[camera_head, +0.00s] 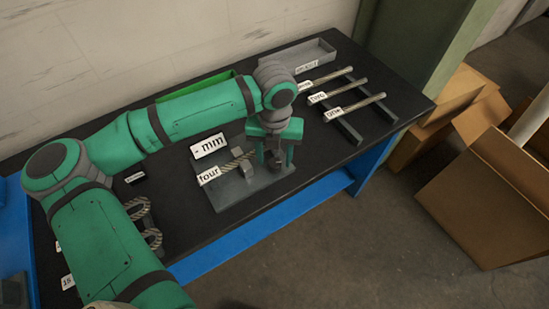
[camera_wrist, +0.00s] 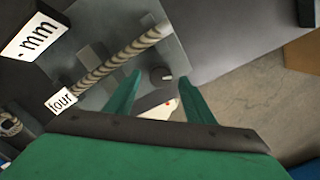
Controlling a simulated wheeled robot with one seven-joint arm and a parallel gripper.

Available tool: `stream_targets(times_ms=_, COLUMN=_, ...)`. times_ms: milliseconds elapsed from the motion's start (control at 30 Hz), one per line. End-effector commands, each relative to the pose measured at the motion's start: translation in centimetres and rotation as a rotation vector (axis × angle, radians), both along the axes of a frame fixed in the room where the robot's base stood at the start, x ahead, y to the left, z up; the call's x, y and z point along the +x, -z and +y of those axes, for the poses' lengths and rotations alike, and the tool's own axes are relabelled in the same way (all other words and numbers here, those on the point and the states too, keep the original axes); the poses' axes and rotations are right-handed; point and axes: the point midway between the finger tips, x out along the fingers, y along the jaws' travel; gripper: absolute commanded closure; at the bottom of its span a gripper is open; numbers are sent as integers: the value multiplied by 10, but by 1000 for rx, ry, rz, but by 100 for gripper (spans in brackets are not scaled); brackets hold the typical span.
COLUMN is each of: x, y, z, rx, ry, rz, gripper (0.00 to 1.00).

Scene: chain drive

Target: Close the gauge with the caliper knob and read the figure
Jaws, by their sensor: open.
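The grey gauge plate (camera_head: 250,190) lies on the dark bench, with a twisted chain-like length (camera_head: 238,163) tagged "four" across it. In the wrist view the same length (camera_wrist: 120,57) runs between grey blocks. A small dark round knob with a pale mark (camera_wrist: 161,74), which looks like the caliper knob, sits near the plate's edge. My gripper (camera_head: 276,160) points down over the plate's right part. Its open fingers (camera_wrist: 161,75) stand either side of the knob in the wrist view; contact cannot be told. The readout card (camera_head: 210,146) shows "- mm", also in the wrist view (camera_wrist: 35,32).
A rack (camera_head: 345,129) at right holds rods tagged "one", "two" and another. A grey tray (camera_head: 325,50) and a green tray (camera_head: 200,90) stand at the back. Coiled chain pieces (camera_head: 150,236) lie at left. Cardboard boxes (camera_head: 490,200) are on the floor at right.

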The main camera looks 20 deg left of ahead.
Motion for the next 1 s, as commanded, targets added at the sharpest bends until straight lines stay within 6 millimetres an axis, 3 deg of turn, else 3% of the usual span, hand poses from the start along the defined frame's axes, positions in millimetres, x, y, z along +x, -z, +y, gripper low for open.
stream_targets(times_ms=167, x=0, y=11, z=0, rx=-1, ry=0, rz=1, gripper=51)
stream_targets(times_ms=467, x=0, y=13, z=0, rx=0, ry=0, rz=0, gripper=51)
stream_targets(times_ms=633, x=0, y=13, z=0, rx=0, ry=0, rz=0, gripper=92)
stream_targets(times_ms=1000, x=0, y=12, z=1, rx=2, ry=117, rz=1, gripper=92)
